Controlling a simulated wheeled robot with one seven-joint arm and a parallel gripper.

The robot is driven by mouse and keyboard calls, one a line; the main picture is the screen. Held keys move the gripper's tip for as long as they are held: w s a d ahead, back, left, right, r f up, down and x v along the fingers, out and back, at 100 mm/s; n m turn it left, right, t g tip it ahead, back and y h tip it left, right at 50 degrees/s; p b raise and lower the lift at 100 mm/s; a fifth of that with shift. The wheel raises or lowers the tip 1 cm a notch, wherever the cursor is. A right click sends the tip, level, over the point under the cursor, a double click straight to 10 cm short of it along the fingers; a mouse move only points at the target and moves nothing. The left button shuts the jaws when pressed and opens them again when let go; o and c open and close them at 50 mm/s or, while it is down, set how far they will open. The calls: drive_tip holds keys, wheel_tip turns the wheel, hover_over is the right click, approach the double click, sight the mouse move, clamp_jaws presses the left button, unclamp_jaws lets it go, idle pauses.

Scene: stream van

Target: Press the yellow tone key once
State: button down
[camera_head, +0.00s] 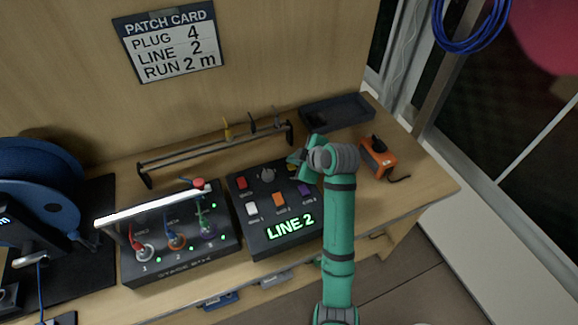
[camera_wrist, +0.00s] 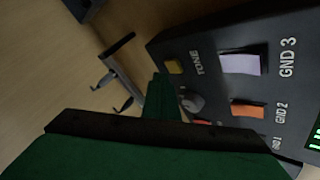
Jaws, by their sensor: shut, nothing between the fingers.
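The yellow tone key (camera_wrist: 174,67) shows in the wrist view beside the word TONE, near a corner of the dark control box (camera_wrist: 215,55). In the head view the key (camera_head: 292,167) is mostly hidden behind my gripper. My gripper (camera_head: 296,158) hangs over the back right part of the box (camera_head: 240,208). Its shut, empty green fingers (camera_wrist: 161,88) appear just beside the yellow key in the wrist view. I cannot tell the gap or whether they touch. The yellow key looks unlit.
The box also bears a red key (camera_head: 241,183), a grey knob (camera_head: 267,175), and white (camera_head: 252,208), orange (camera_head: 279,200) and purple (camera_head: 304,189) keys. A cable rack (camera_head: 215,150) stands behind, an orange device (camera_head: 378,157) to the right, the stage box (camera_head: 180,255) to the left.

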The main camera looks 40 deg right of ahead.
drive_tip(key=shift+s+d, duration=0.15)
drive_tip(key=shift+a, duration=0.2)
drive_tip(key=shift+f, duration=0.15)
drive_tip(key=shift+f, duration=0.3)
drive_tip(key=shift+w, duration=0.25)
